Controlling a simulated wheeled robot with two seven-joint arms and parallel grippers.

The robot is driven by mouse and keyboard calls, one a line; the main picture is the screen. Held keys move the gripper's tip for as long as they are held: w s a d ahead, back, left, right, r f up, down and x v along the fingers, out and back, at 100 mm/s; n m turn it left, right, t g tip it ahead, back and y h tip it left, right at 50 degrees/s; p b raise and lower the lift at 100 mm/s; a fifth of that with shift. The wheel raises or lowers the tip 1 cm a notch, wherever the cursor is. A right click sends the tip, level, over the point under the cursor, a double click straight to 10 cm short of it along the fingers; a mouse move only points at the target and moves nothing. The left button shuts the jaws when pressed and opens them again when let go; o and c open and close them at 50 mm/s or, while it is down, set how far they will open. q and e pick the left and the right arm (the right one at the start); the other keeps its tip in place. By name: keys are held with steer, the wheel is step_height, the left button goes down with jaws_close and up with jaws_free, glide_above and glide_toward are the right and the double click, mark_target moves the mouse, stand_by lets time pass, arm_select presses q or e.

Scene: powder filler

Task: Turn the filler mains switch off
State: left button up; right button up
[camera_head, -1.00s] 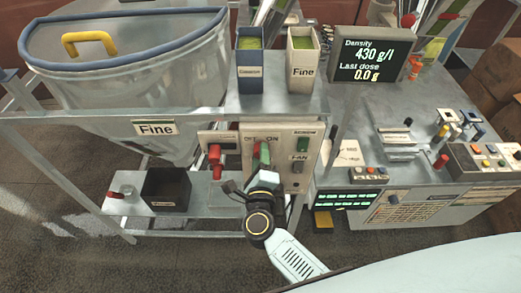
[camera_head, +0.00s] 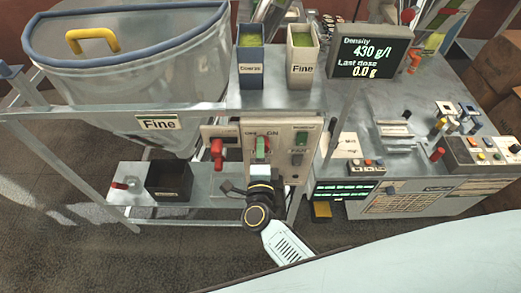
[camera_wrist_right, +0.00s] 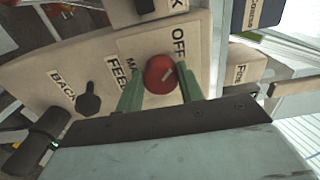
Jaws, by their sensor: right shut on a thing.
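The filler's pale control panel (camera_head: 285,165) hangs under the shelf front, with OFF and ON lettering behind my right gripper (camera_head: 262,150). In the wrist view a round red knob (camera_wrist_right: 159,74), the mains switch, sits between the two green fingers (camera_wrist_right: 160,90) of my right gripper, which is shut on it. OFF lettering is beside the knob, and another label is partly covered by a finger. In the head view my gripper hides the knob, so I cannot tell its setting there. My left gripper is out of view.
A red handle (camera_head: 217,152) is just left of my gripper. Above are the Coarse container (camera_head: 250,75) and the Fine container (camera_head: 301,70). The display (camera_head: 370,52) reads 430 g/l.

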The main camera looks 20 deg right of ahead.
steer(key=o, duration=1)
steer(key=b+v, duration=0.1)
steer(key=v, duration=1.2)
steer(key=shift+s, duration=0.2)
steer(key=s+f+n+g+y+b, duration=0.35)
steer(key=f+n, duration=0.45)
steer(key=f, duration=0.7)
steer(key=s+f+n+g+y+b, duration=0.25)
steer(key=s+f+n+y, duration=0.2)
steer(key=f+n, duration=0.65)
steer(key=s+d+f+n+g+h+b, duration=0.1)
steer(key=s+d+f+n+g, duration=0.1)
steer(key=s+d+f+g, duration=0.3)
steer(key=s+d+f+n+g+h+b, duration=0.1)
steer(key=s+d+f+g, duration=0.4)
steer(key=s+d+f, duration=0.6)
steer(key=s+f+n+h, duration=0.1)
steer(key=s+f, duration=0.4)
steer(key=s, duration=0.1)
steer(key=shift+n+b, duration=0.3)
